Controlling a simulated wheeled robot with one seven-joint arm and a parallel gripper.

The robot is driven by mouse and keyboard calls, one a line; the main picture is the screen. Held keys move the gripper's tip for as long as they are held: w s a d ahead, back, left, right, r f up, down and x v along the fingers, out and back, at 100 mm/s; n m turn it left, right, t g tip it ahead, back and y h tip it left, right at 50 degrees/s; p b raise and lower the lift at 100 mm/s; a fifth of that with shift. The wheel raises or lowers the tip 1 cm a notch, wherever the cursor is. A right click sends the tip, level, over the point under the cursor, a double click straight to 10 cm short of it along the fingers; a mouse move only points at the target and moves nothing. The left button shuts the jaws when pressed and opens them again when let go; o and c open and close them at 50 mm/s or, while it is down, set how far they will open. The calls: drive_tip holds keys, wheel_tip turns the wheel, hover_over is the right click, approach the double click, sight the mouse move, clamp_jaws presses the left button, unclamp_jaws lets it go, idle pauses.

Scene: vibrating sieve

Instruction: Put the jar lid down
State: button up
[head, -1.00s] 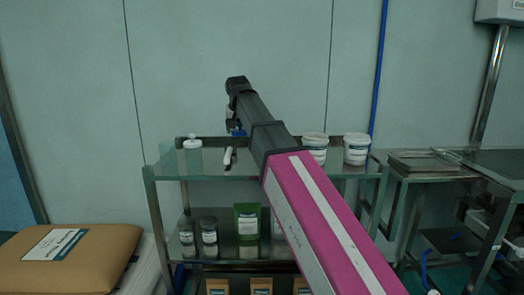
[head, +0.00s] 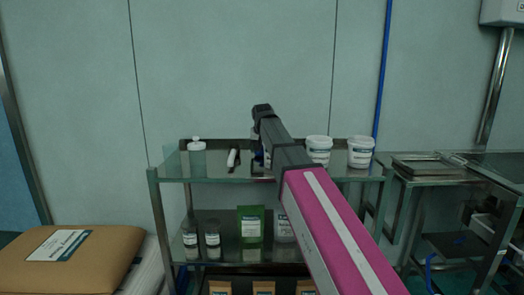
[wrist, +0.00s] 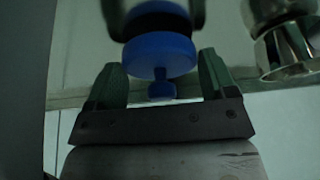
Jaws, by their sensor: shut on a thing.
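The jar lid (wrist: 162,52) is a blue round piece with a small blue knob below it in the wrist view. My gripper (wrist: 160,65) is shut on it, with one dark green finger on each side. Dark shapes beyond the lid look like a reflection of the fingers in a shiny surface. In the head view my gripper and the lid are mostly hidden behind my arm, above the upper shelf (head: 225,174). The gap between lid and shelf cannot be judged.
A shiny metal vessel (wrist: 287,45) stands right of my gripper. On the upper shelf are a bottle (head: 196,160) at left, a dark-and-white tool (head: 233,158), and white tubs (head: 319,150) and (head: 360,152) at right. A strip of shelf between bottle and tool looks clear.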

sight(262, 152)
drive_tip(key=shift+f, duration=0.35)
drive_tip(key=shift+s+f, duration=0.1)
drive_tip(key=shift+f, duration=0.35)
drive_tip(key=shift+s+f, duration=0.15)
drive_tip(key=shift+f, duration=0.1)
drive_tip(key=o, duration=0.8)
drive_tip(key=shift+c, duration=0.2)
drive_tip(key=shift+r, duration=0.2)
drive_tip(key=shift+o, duration=0.3)
drive_tip(key=v, duration=1.2)
drive_tip(key=shift+w+r, duration=0.3)
drive_tip(key=shift+r, duration=0.15)
drive_tip(key=shift+g, duration=0.5)
drive_tip(key=shift+w+x, duration=0.2)
drive_tip(key=shift+x, duration=1.7)
drive_tip(key=shift+w+x, duration=0.2)
drive_tip(key=shift+x, duration=1.7)
drive_tip(key=shift+w+x, duration=0.25)
drive_tip(key=shift+x, duration=1.65)
